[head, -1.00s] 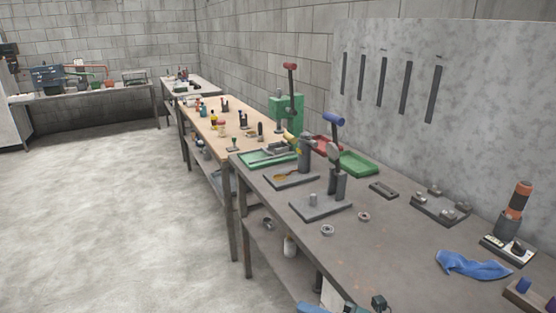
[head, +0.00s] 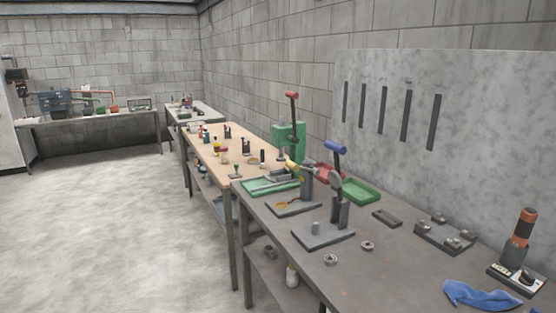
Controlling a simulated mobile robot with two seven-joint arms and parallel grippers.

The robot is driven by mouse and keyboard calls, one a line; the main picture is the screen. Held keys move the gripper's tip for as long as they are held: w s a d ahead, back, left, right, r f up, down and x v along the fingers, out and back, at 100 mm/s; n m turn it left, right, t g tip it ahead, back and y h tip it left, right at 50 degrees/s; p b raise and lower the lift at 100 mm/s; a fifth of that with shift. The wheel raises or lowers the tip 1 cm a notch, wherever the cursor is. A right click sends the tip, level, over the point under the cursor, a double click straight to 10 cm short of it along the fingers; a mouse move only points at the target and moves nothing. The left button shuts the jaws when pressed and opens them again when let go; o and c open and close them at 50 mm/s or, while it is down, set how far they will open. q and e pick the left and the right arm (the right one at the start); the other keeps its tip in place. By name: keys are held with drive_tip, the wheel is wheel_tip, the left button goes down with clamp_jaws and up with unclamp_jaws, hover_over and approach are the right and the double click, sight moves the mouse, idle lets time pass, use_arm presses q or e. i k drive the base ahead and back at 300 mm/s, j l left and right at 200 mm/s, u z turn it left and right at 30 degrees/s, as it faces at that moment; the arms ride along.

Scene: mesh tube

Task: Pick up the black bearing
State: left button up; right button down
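Two small ring-shaped parts that look like bearings lie flat on the near grey workbench (head: 400,285). One ring (head: 330,260) is near the bench's left edge. The other ring (head: 368,245) lies a little farther right and back. Both look grey with a dark centre; I cannot tell whether either is the black bearing. Neither of my grippers is in view.
A press with a blue-capped lever (head: 338,190) stands behind the rings. A green tray (head: 360,191), a fixture block (head: 445,233), a blue cloth (head: 480,295) and an orange-black tool (head: 520,240) are on the bench. Open floor (head: 110,230) lies left.

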sight(330, 259)
drive_tip(key=i+j+z, duration=0.15)
drive_tip(key=z, duration=1.45)
drive_tip(key=j+z, duration=0.7)
drive_tip(key=k+j+z, duration=0.1)
drive_tip(key=z, duration=0.25)
drive_tip(key=k+j+z, duration=0.15)
drive_tip(key=j, duration=0.2)
drive_tip(key=k+j+z, duration=0.15)
drive_tip(key=j, duration=0.2)
drive_tip(key=k+j+z, duration=0.15)
drive_tip(key=j, duration=0.15)
